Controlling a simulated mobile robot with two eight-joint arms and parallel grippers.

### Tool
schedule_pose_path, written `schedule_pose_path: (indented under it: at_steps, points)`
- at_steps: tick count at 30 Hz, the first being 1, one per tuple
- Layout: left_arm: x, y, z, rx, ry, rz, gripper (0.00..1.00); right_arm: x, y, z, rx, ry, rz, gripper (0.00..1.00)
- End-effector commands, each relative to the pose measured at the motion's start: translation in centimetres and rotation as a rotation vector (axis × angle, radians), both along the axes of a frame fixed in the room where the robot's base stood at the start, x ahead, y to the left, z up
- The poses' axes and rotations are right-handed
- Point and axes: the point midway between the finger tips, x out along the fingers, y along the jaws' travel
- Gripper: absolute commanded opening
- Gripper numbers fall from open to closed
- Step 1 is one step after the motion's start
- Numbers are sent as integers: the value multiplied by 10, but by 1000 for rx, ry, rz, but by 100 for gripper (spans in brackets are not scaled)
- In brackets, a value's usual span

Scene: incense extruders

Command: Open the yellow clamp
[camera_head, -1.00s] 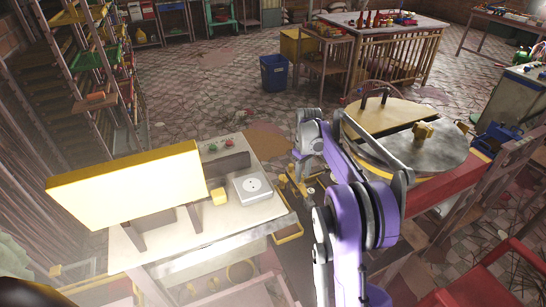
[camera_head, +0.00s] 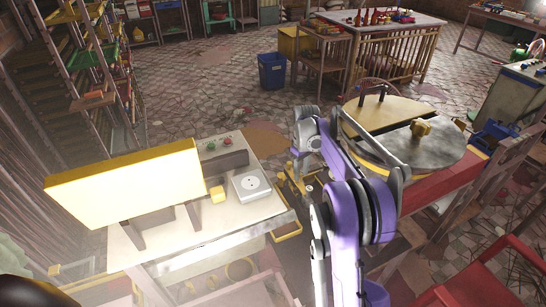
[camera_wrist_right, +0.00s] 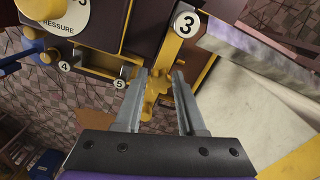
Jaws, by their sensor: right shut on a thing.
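In the head view, my right arm reaches over the gap between the white table and the round drum. Yellow parts (camera_head: 291,183) show below its wrist there; the gripping point is hidden by the arm. My left gripper is not in view.
Labels "4" (camera_wrist_right: 65,66) and "5" (camera_wrist_right: 119,84) and a pressure dial (camera_wrist_right: 70,16) are close by on the dark machine. The white table (camera_head: 255,207) is left of my arm, the round drum (camera_head: 440,152) right. A blue bin (camera_head: 272,70) stands on the floor behind.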

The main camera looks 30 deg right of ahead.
Motion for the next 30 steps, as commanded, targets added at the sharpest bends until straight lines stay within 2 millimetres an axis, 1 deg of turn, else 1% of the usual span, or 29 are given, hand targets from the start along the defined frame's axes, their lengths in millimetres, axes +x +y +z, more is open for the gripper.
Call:
schedule_pose_path:
  at_steps: [1, 4, 30]
  points:
    - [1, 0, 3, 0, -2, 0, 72, 14, 8, -1, 11, -16, 12, 0]
    - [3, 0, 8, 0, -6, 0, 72, 29, 5, 0, 9, -23, 11, 0]
    - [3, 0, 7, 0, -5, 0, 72, 27, 5, 1, 8, -22, 8, 0]
